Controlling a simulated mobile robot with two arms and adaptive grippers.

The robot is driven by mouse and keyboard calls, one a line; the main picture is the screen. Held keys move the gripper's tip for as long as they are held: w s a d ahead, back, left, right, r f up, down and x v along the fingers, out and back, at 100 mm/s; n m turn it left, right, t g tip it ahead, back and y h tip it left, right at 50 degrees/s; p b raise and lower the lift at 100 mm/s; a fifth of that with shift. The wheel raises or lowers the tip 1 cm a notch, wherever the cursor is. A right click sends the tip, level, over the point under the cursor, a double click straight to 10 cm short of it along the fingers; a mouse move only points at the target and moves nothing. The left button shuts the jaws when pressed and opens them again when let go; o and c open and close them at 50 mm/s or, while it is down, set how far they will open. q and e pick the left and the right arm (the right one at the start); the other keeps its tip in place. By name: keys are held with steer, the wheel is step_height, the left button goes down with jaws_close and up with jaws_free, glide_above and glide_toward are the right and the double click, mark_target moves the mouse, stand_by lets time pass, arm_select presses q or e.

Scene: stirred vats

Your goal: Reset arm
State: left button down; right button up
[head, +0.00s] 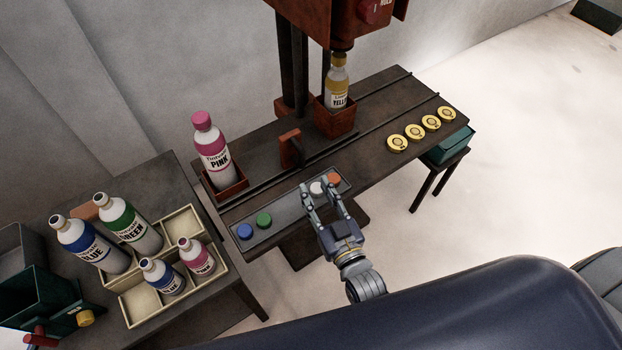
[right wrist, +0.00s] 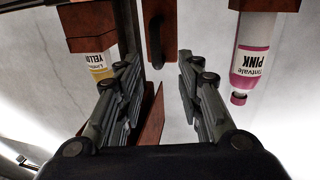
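My right gripper (head: 322,196) is open and empty over the front strip of the machine table, close to a white button (head: 317,187) and an orange button (head: 334,179). Whether it touches them I cannot tell. Its two fingers also show apart in the right wrist view (right wrist: 160,85), with nothing between them. A pink bottle (head: 211,149) stands in a red-brown holder at the table's left end; it also shows in the right wrist view (right wrist: 252,50). A yellow bottle (head: 337,86) stands in a holder under the red machine head (head: 362,18). My left gripper is not in view.
Blue (head: 245,231) and green (head: 264,219) buttons lie left of the gripper. Several yellow discs (head: 414,132) lie on the table's right end. A side table at left holds a cream divided tray (head: 137,311) with bottles.

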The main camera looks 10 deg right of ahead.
steer(key=shift+s, duration=0.3)
stand_by(0.4)
